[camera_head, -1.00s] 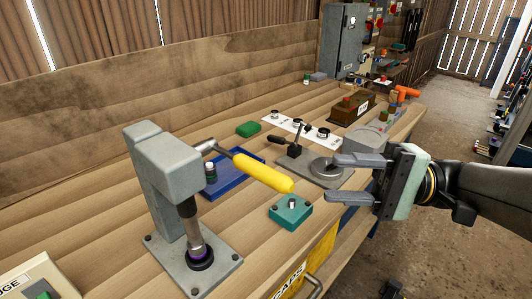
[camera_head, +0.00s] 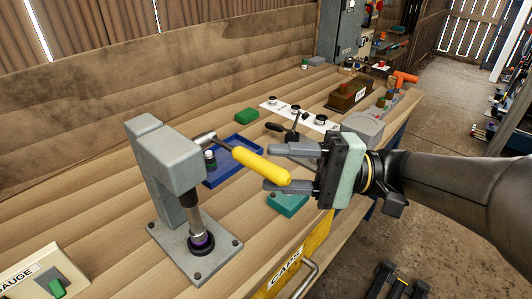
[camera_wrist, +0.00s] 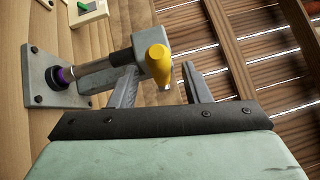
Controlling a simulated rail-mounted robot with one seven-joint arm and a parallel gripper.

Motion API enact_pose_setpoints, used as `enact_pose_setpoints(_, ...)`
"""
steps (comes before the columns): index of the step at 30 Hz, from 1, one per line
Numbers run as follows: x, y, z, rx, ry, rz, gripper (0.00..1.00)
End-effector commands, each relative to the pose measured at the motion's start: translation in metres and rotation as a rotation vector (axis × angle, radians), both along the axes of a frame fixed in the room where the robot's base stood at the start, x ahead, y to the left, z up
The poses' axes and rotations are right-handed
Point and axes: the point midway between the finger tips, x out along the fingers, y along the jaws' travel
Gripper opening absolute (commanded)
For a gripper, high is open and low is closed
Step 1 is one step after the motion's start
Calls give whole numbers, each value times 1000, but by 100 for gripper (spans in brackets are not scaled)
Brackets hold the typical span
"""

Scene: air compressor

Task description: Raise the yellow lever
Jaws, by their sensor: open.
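The yellow lever (camera_head: 261,166) is a thick yellow handle on a metal rod, joined to the side of a grey press (camera_head: 168,158) bolted to the bench. The handle slopes down to the right, toward my gripper. My gripper (camera_head: 279,168) is open. In the head view its two fingers point left, one on the far side and one on the near side of the handle's end. In the wrist view the lever's end (camera_wrist: 159,64) shows between the fingertips of my gripper (camera_wrist: 160,72). I cannot tell whether either finger touches it.
A blue tray (camera_head: 216,178) with a small dark bottle lies behind the lever. A teal block (camera_head: 288,203) sits below my gripper. A black-handled lever fixture (camera_head: 290,134) stands behind. A gauge box (camera_head: 42,278) is at the front left.

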Motion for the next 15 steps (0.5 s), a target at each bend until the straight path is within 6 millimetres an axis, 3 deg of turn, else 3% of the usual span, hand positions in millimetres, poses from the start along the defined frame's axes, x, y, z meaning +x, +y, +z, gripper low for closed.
enact_pose_setpoints(6,-3,25,4,0,0,1,43)
enact_pose_setpoints(15,-4,31,4,0,0,0,43)
